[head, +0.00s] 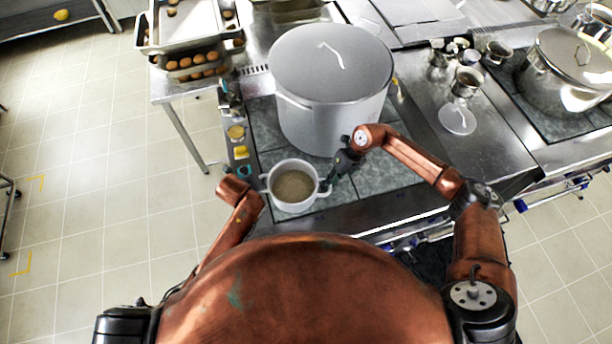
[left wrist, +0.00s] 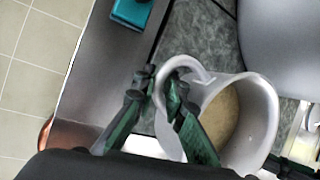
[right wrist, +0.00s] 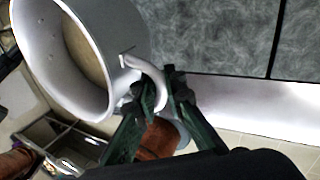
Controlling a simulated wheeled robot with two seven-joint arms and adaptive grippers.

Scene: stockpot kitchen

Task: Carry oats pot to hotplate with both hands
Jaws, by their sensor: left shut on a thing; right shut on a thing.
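The oats pot (head: 291,207) is a small light-grey pot with two side handles and beige contents. In the head view it is upright over the front left of the dark grey plates (head: 380,178) that look like the hotplate. I cannot tell whether it touches them. My right gripper (head: 327,184) is shut on the pot's right handle; the right wrist view shows its fingers (right wrist: 163,90) around that handle. My left gripper (left wrist: 158,86) is shut on the other handle in the left wrist view; in the head view it is mostly hidden.
A large lidded stockpot (head: 330,95) stands just behind the oats pot. Small items, including a teal one (head: 244,171), line the steel strip at left. Egg trays (head: 195,65) are at back left. Bare plate shows to the right of the oats pot.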

